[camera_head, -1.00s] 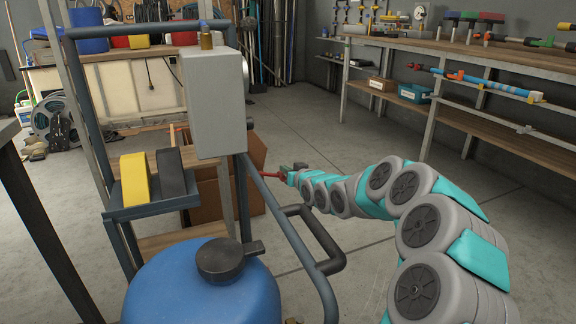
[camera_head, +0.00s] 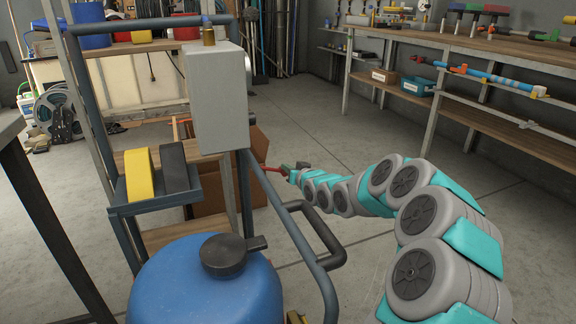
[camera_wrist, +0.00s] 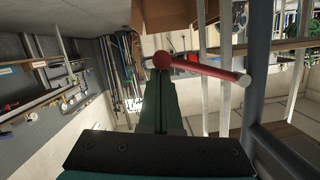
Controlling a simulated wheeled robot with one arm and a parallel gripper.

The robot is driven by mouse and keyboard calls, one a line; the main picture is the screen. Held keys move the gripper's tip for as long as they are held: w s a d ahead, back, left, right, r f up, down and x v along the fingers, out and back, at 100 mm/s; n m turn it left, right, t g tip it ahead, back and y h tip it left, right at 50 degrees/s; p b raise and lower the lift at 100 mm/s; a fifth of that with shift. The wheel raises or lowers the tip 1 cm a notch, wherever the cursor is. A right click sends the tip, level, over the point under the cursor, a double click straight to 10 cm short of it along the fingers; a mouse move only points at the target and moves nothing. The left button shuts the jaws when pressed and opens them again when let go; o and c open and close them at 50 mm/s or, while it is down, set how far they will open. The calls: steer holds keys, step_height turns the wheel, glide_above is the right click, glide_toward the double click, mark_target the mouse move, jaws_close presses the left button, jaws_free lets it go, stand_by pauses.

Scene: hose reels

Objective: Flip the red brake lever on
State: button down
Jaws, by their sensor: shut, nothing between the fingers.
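The red brake lever (camera_head: 271,169) shows in the head view just right of the cart's grey box and upright. In the wrist view the lever (camera_wrist: 205,69) is a red rod with a round red knob at its left end and a pale tip at its right end. My gripper (camera_head: 292,172) is at the lever's right end in the head view. In the wrist view my gripper's fingers (camera_wrist: 158,84) are shut and empty, with their tips just below the red knob. I cannot tell whether they touch it. The lever's mount is not clear.
A blue tank (camera_head: 205,290) with a black cap stands on the tubular cart in front. The cart's dark handle (camera_head: 322,235) lies close left of my arm. A cardboard box (camera_head: 212,200) is behind the lever. A workbench (camera_head: 480,55) stands at right, with open floor before it.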

steer(key=f+m+p, duration=0.1)
steer(key=p, duration=0.1)
steer(key=f+p, duration=0.1)
steer(key=p, duration=0.1)
steer(key=shift+s+a+m+y, duration=0.1)
steer(key=shift+a+m+y, duration=0.15)
steer(key=shift+m+y, duration=0.15)
steer(key=s+a+f+m+y+p, duration=0.1)
steer(key=s+a+f+m+y, duration=0.2)
steer(key=a+f+m, duration=0.4)
steer(key=shift+f+m+p, duration=0.15)
steer(key=shift+m+p, duration=0.25)
steer(key=shift+m, duration=0.9)
steer(key=v, duration=0.7)
steer(key=shift+s+d, duration=0.2)
steer(key=shift+s, duration=0.15)
steer(key=shift+f, duration=0.1)
